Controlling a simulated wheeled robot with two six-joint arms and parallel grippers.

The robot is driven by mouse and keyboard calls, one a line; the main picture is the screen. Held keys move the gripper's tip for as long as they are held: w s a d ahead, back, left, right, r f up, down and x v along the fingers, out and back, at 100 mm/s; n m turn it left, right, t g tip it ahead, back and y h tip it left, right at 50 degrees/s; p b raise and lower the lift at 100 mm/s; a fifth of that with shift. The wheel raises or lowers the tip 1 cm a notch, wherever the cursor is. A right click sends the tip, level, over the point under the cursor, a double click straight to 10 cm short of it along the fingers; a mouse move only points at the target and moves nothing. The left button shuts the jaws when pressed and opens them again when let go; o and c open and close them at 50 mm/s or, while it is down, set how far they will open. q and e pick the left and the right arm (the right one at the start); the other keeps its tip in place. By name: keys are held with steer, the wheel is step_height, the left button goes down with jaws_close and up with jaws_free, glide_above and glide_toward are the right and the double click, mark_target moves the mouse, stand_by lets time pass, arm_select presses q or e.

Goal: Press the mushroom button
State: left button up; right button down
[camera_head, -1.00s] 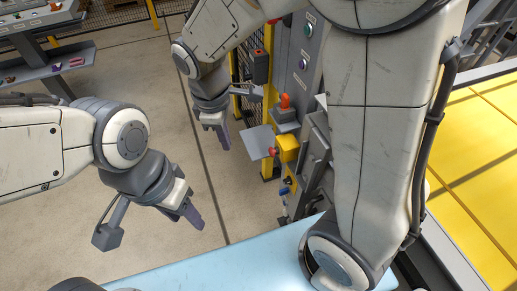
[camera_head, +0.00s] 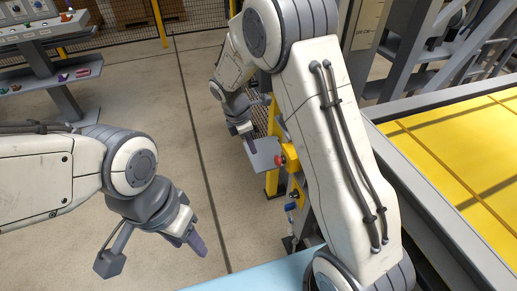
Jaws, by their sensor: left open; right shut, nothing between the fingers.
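The red mushroom button (camera_head: 280,161) sits on the left side of a small yellow box (camera_head: 291,154), near the middle of the head view. My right gripper (camera_head: 252,147) is shut and empty. It points down over a grey plate (camera_head: 266,159), a short way up and left of the button, and looks apart from it. My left gripper (camera_head: 196,243) is open and empty, low over the floor at lower left, far from the button.
My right arm covers the area behind and right of the yellow box. A light blue surface (camera_head: 255,279) lies at the bottom edge. A yellow-topped platform (camera_head: 455,150) is at right. A shelf desk (camera_head: 45,60) stands at upper left. The floor between is clear.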

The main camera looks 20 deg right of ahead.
mark_target(278, 161)
steer(key=d+f, duration=0.6)
steer(key=f, duration=0.2)
steer(key=shift+p, duration=0.35)
